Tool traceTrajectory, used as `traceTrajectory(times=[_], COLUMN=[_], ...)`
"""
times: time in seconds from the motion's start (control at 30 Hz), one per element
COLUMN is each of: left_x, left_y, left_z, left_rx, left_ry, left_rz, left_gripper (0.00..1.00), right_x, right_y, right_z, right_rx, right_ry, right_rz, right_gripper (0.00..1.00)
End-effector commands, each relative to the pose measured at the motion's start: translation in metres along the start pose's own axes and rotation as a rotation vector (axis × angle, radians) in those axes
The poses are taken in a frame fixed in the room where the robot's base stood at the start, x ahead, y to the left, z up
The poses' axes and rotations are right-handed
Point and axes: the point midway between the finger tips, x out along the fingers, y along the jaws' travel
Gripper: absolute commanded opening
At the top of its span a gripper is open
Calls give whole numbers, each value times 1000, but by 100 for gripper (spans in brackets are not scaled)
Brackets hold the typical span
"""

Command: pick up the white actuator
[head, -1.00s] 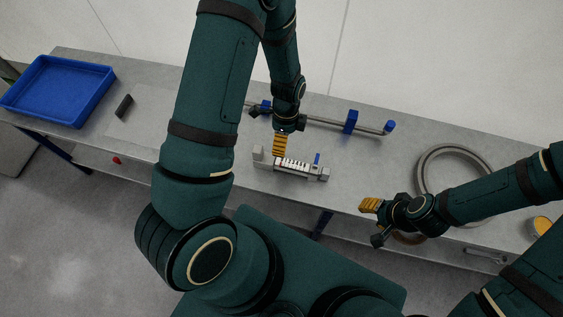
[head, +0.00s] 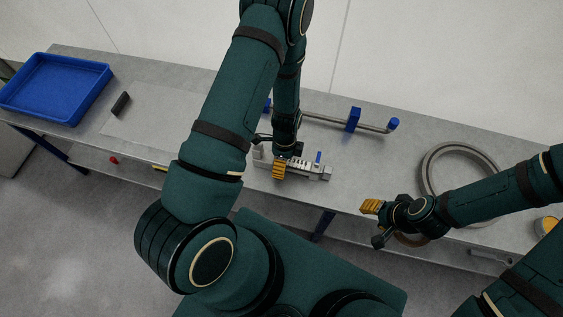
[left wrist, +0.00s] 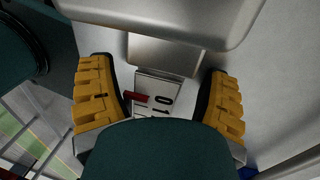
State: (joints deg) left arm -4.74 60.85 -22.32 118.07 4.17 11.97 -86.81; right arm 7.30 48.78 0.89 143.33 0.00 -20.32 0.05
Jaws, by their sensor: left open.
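The white actuator (head: 312,168) lies on the grey bench, a long pale body with scale marks and a small blue piece at its right part. My left gripper (head: 279,169) is over its left part and hides some of it. In the left wrist view the open yellow fingers of my left gripper (left wrist: 160,100) stand on either side of a white scale strip (left wrist: 157,88) with black digits and a red mark. A gap shows at both sides of the strip. My right gripper (head: 371,206) hovers near the bench's front edge, away from the actuator; its opening is not clear.
A rod with blue supports (head: 353,119) lies behind the actuator. A large grey ring (head: 433,163) is at the right, partly under my right arm. A blue tray (head: 58,88) and a small dark block (head: 121,104) are at the left. Bench between actuator and ring is clear.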

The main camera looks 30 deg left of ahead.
Motion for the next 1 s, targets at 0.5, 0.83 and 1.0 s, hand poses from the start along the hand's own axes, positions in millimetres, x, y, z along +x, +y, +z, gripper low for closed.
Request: traceTrajectory(times=[0.5, 0.83, 1.0], left_x=[0, -12, -42], left_y=[0, 2, 7], left_z=[0, 0, -1], left_rx=[0, 0, 0], left_ry=[0, 1, 2], left_rz=[-1, -3, -4], left_gripper=[0, 0, 0], right_x=[0, -4, -12], right_y=[0, -2, -5], right_z=[0, 0, 1], right_rx=[0, 0, 1], right_ry=[1, -1, -5], right_rz=[0, 0, 0], right_gripper=[47, 47, 47])
